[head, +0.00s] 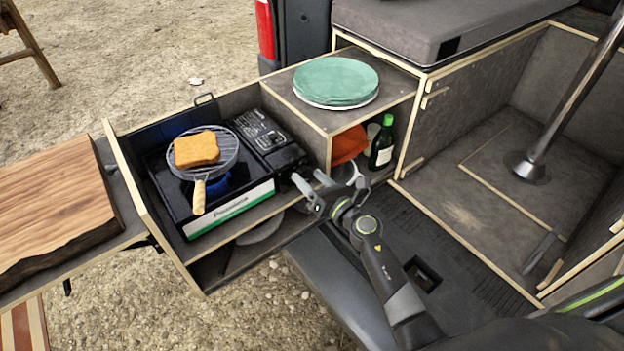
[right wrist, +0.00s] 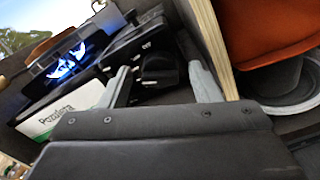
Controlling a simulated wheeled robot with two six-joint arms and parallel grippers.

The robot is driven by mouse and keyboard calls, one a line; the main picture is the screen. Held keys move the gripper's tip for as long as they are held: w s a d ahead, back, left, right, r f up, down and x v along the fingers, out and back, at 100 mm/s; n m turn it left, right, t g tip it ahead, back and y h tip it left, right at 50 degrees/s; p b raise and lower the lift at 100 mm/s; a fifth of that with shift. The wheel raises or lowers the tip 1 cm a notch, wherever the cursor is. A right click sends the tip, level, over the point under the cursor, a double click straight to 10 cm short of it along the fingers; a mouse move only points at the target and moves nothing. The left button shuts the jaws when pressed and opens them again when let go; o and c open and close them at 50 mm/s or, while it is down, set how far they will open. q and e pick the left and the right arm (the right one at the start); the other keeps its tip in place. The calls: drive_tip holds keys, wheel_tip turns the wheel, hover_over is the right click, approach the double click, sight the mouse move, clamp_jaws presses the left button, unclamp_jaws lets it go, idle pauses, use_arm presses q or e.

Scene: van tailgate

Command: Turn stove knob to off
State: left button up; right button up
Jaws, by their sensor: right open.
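The camping stove (head: 228,214) sits in the pulled-out drawer, with a blue flame (head: 216,186) burning under a round grill rack (head: 226,142) that holds a slice of toast (head: 196,149). The flame also shows in the right wrist view (right wrist: 68,62). The dark stove knob (right wrist: 158,68) is on the stove's front at its right end; in the right wrist view it appears between my fingers. My right gripper (head: 308,179) is open, with its fingertips close to the stove's right end. I cannot tell whether they touch the knob. My left gripper is not in view.
A wooden divider (head: 328,152) stands just right of my fingers. Beyond it are an orange cloth (head: 349,145) and a green bottle (head: 382,143). Green plates (head: 337,80) sit on top. The rack's wooden handle (head: 199,197) projects over the stove's front. A cutting board (head: 55,205) lies left.

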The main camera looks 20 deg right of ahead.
drive_tip(key=c, duration=1)
drive_tip(key=shift+m, duration=0.3)
drive_tip(key=shift+m+p, duration=0.7)
drive_tip(key=shift+m, duration=0.2)
drive_tip(key=m+p, duration=0.2)
drive_tip(key=m, duration=0.2)
drive_tip(key=shift+d, duration=0.1)
drive_tip(key=m+p, duration=0.1)
drive_tip(key=m, duration=0.2)
drive_tip(key=shift+m+p, duration=0.35)
drive_tip(key=shift+m, duration=0.05)
drive_tip(key=shift+f+m+p, duration=0.2)
drive_tip(key=shift+m+p, duration=0.35)
drive_tip(key=shift+m, duration=0.85)
